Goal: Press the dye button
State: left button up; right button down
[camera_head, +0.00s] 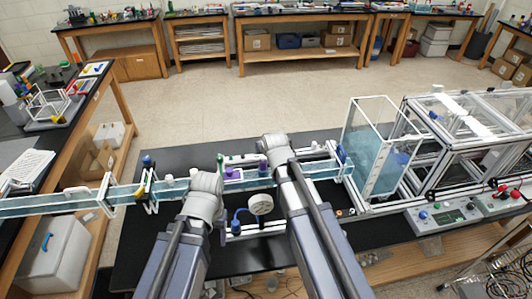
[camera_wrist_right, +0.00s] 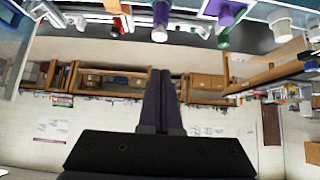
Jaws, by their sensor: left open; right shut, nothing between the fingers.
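No button is labelled legibly, so I cannot tell which is the dye button. Small purple parts (camera_head: 233,173), a green part (camera_head: 220,160) and white knobs (camera_head: 168,181) sit along the clear water channel (camera_head: 75,203). The right wrist view shows a purple part (camera_wrist_right: 222,14) and a white knob (camera_wrist_right: 159,34) near the top edge. My left gripper (camera_head: 206,180) is at the channel's near side, its fingers mostly hidden by its wrist; it is open. My right gripper (camera_wrist_right: 160,78) is shut and empty; in the head view its wrist hides it.
A control box (camera_head: 442,216) with small coloured buttons and a display stands at the right front, beside another box with red knobs (camera_head: 502,192). A clear tank (camera_head: 372,150) and metal frame stand behind them. A white round gauge (camera_head: 261,204) sits between my arms.

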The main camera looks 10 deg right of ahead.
jog(key=b, duration=0.5)
send_over(262, 157)
jog(key=s, duration=0.2)
notch_tip(262, 157, down, 6)
jog(key=shift+s+f+b, duration=0.2)
jog(key=shift+f+b, duration=0.4)
jog(key=shift+s+f+b, duration=0.2)
jog(key=shift+f+b, duration=0.4)
jog(key=shift+f, duration=0.1)
